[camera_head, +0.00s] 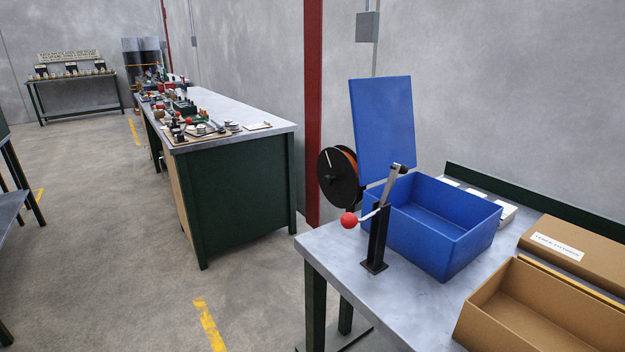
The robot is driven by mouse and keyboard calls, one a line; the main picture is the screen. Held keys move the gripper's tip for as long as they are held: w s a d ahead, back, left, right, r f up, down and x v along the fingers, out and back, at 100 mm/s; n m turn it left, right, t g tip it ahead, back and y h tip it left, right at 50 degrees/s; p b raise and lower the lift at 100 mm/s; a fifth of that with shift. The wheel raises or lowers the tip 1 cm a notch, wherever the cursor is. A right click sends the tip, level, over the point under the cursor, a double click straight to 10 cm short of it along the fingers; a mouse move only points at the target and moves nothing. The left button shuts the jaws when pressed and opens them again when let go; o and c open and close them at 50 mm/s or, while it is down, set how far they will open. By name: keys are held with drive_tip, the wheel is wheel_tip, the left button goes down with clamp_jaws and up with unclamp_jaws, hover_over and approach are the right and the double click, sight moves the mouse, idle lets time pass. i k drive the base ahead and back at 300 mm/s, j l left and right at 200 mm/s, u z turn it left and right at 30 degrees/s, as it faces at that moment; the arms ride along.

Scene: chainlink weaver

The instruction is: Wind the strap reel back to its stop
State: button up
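The strap reel (338,178) is a black round flange with an orange-red band behind it. It stands at the back left of the near grey table, beside an upright blue panel (383,128). In front of it, a black post (377,239) carries a grey metal lever (393,184) and a thin rod ending in a red ball knob (348,220). I cannot tell whether the rod joins the reel. The reel's stop cannot be made out. My gripper is not in the frame.
An open, empty blue bin (432,224) stands behind the post. Cardboard boxes (540,318) fill the table's right side. A long green bench (238,194) with many small parts stands further left. The floor (140,240) between the benches is clear.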

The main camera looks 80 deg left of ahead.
sight(337, 166)
drive_tip(key=u, duration=2.45)
drive_tip(key=i+j+z, duration=0.1)
drive_tip(key=i+j, duration=0.75)
drive_tip(key=j, duration=0.2)
drive_tip(key=i+j+z, duration=0.15)
drive_tip(key=i+j, duration=0.25)
drive_tip(key=j, duration=0.15)
